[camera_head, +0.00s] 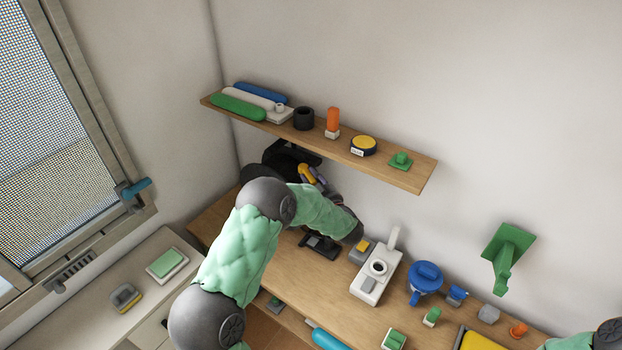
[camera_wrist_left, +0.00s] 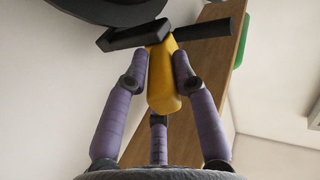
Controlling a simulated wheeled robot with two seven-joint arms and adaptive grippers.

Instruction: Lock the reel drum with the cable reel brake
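The black cable reel (camera_head: 282,156) is mounted under the wall shelf, partly hidden by my left arm; its dark rim also shows in the wrist view (camera_wrist_left: 100,12). The brake has a yellow handle (camera_wrist_left: 163,82) with a black crossbar at its top, close to the reel; the handle is a small yellow patch in the head view (camera_head: 305,173). My left gripper (camera_wrist_left: 161,62) has its purple fingers on both sides of the yellow handle and appears shut on it. In the head view this gripper (camera_head: 317,176) is small and partly hidden. My right gripper is out of view.
The wooden shelf (camera_head: 400,175) above holds bottles, a black cup and small items. The workbench (camera_head: 330,295) below carries a white device (camera_head: 375,277), a blue pot (camera_head: 427,277) and a black stand (camera_head: 320,246). A green bracket (camera_head: 508,245) is on the wall.

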